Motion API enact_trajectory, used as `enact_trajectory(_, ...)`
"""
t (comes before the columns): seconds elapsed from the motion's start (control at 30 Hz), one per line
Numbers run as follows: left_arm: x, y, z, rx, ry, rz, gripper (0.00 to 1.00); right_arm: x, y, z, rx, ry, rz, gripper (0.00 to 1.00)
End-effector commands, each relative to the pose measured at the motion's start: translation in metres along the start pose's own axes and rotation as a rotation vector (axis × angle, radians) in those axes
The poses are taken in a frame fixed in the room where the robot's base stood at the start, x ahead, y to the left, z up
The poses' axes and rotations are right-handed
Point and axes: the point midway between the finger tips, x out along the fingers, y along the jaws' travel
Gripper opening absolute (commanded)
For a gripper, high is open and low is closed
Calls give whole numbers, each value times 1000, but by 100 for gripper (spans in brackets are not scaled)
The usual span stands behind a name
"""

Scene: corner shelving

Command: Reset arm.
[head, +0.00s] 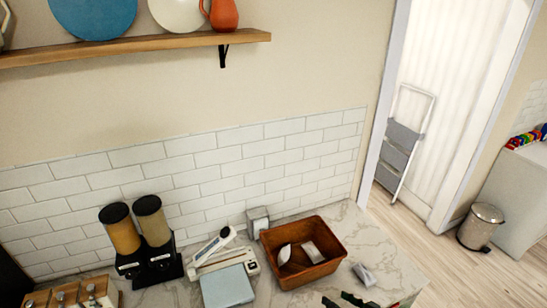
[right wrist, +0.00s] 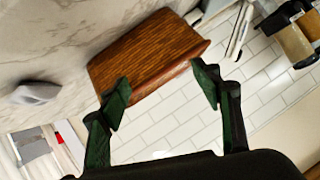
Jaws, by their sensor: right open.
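My right gripper (head: 344,300) shows at the bottom edge of the head view, with only its green-and-black fingers in sight. In the right wrist view its two fingers (right wrist: 162,86) are spread apart with nothing between them touching. A brown wooden box (head: 333,264) stands on the marble counter beyond the gripper. The box also shows ahead of the fingertips in the right wrist view (right wrist: 150,48). It holds a few pale items in the head view. My left gripper is not in view.
A grey-white object (head: 364,275) lies right of the box. Left of it are a light-blue scale-like device (head: 227,285), a grey box (head: 257,221) and two dispensers (head: 122,235). A shelf (head: 140,47) hangs above. A bin (head: 480,226) and folded ladder (head: 402,143) stand right.

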Motion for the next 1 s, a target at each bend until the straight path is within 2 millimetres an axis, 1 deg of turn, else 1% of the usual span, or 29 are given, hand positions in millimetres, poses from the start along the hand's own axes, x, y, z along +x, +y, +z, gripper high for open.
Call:
enact_trajectory(0.03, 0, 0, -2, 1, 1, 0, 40, -3, 0, 11, -2, -15, 18, 59)
enact_trajectory(0.17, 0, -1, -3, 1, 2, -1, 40, -14, 3, 39, -28, -70, 80, 59)
enact_trajectory(0.27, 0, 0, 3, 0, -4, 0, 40, -29, 9, 65, -46, -125, 145, 59)
enact_trajectory(0.33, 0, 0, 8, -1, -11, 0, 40, -43, 15, 86, -55, -174, 202, 59)
enact_trajectory(0.37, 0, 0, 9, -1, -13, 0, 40, -51, 18, 96, -59, -199, 230, 59)
enact_trajectory(0.4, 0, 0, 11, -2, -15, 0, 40, -63, 22, 110, -60, -234, 269, 59)
enact_trajectory(0.47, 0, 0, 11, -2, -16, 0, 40, -83, 29, 131, -60, -289, 327, 59)
enact_trajectory(0.5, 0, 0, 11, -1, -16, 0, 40, -97, 33, 143, -57, -326, 364, 59)
enact_trajectory(0.6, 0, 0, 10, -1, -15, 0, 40, -129, 40, 171, -43, -411, 440, 59)
enact_trajectory(0.8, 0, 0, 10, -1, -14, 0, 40, -181, 45, 211, -7, -545, 546, 59)
enact_trajectory(1.0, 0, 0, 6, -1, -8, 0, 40, -227, 43, 243, 40, -658, 620, 59)
